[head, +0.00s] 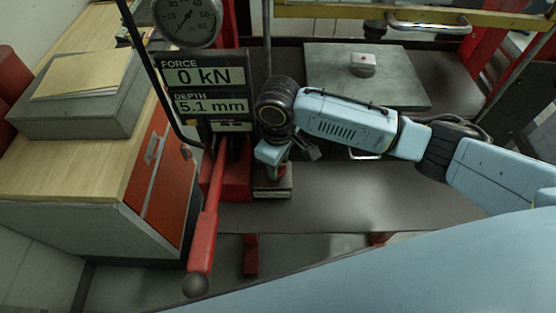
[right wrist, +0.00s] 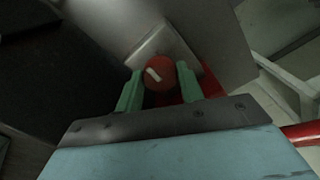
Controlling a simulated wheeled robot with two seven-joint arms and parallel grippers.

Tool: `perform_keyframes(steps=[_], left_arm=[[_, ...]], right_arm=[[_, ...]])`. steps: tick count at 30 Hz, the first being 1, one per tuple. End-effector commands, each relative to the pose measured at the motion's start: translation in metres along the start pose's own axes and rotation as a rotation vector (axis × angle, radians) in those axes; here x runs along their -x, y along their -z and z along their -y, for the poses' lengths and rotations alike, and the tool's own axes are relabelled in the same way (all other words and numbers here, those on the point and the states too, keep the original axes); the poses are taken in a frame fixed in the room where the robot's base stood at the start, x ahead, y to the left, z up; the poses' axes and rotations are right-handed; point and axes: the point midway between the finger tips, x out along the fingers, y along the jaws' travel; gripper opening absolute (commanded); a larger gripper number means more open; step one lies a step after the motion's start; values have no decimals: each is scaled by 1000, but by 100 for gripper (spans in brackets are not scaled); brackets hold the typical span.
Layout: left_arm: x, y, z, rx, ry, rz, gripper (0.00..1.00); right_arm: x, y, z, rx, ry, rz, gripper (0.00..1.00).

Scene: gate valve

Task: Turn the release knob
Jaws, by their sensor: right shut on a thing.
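The release knob (right wrist: 157,76) is round and red with a white mark that lies aslant in the right wrist view. It sits in front of a pale metal plate (right wrist: 166,47). My right gripper (right wrist: 158,71) has one green finger on each side of the knob and is shut on it. In the head view, my right gripper (head: 284,155) is low beside the red press base, and the knob is mostly hidden behind it. My left gripper is not in view.
A display (head: 210,88) reads 0 kN and 5.1 mm, with a dial gauge (head: 187,18) above. A long red lever (head: 204,232) slopes down on the left. A wooden-topped cabinet (head: 70,150) stands further left. A grey plate (head: 365,75) lies on the dark bench.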

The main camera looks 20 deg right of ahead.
Motion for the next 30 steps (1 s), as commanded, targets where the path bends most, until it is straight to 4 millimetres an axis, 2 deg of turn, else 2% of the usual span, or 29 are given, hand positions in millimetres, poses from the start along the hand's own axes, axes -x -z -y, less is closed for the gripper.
perform_keyframes(steps=[18,19,23,24,30], left_arm=[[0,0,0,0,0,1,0],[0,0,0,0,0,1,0],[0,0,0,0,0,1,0],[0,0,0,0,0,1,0],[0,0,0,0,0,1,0]], right_arm=[[1,1,0,46,-1,-4,15],[1,1,0,46,-1,-4,39],[1,1,0,45,-1,-3,56],[1,1,0,45,-1,-3,59],[0,0,0,44,0,-2,59]])
